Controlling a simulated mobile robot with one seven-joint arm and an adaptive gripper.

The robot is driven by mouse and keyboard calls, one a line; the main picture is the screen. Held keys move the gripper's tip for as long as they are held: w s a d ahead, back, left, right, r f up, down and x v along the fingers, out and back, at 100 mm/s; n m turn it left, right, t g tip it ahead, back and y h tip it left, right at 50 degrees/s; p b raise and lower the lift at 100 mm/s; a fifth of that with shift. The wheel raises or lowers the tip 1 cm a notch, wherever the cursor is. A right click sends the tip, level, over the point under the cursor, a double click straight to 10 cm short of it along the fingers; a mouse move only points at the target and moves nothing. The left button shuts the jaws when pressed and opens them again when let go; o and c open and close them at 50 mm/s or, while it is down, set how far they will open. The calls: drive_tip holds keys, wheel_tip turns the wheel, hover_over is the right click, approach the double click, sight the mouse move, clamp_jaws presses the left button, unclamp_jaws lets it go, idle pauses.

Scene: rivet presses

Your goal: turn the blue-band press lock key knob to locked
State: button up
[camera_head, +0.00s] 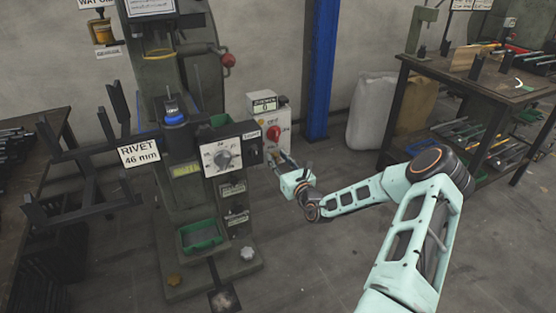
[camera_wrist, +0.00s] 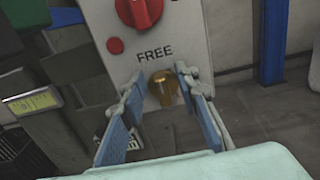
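The lock key knob (camera_wrist: 165,84) is a small brass knob below the word FREE on a light grey control box (camera_wrist: 185,30). In the wrist view my gripper (camera_wrist: 162,92) has its two blue-padded fingers apart, one on each side of the knob. The right finger overlaps the knob's edge in the picture; I cannot tell whether either finger touches it. In the head view the control box (camera_head: 283,118) stands right of the press (camera_head: 168,75), which has a blue band at its middle. My gripper (camera_head: 283,160) is at the box's lower part, and the knob is hidden there.
A large red switch (camera_wrist: 138,10) and a small red button (camera_wrist: 115,45) sit above the knob. A grey dial box (camera_head: 232,152) is on the press. A blue post (camera_head: 319,70) stands behind, and a workbench (camera_head: 490,85) at the right. The floor between is clear.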

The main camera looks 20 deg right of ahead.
clamp_jaws()
drive_tip(key=shift+p, duration=0.35)
drive_tip(key=m+p, duration=0.3)
drive_tip(key=shift+d+r, duration=0.15)
drive_tip(key=shift+d, duration=0.05)
drive_tip(key=m+p, duration=0.2)
drive_tip(key=m, duration=0.1)
drive_tip(key=m+p, duration=0.1)
drive_tip(key=p, duration=0.1)
drive_tip(key=shift+d+f, duration=0.25)
drive_tip(key=m, duration=0.2)
drive_tip(key=m+p, duration=0.1)
drive_tip(key=m, duration=0.1)
drive_tip(key=m+p, duration=0.1)
drive_tip(key=shift+d+f+m, duration=0.2)
drive_tip(key=shift+f+m, duration=0.4)
drive_tip(key=shift+m, duration=1.1)
drive_tip(key=shift+f+m, duration=0.2)
drive_tip(key=shift+m, duration=1.1)
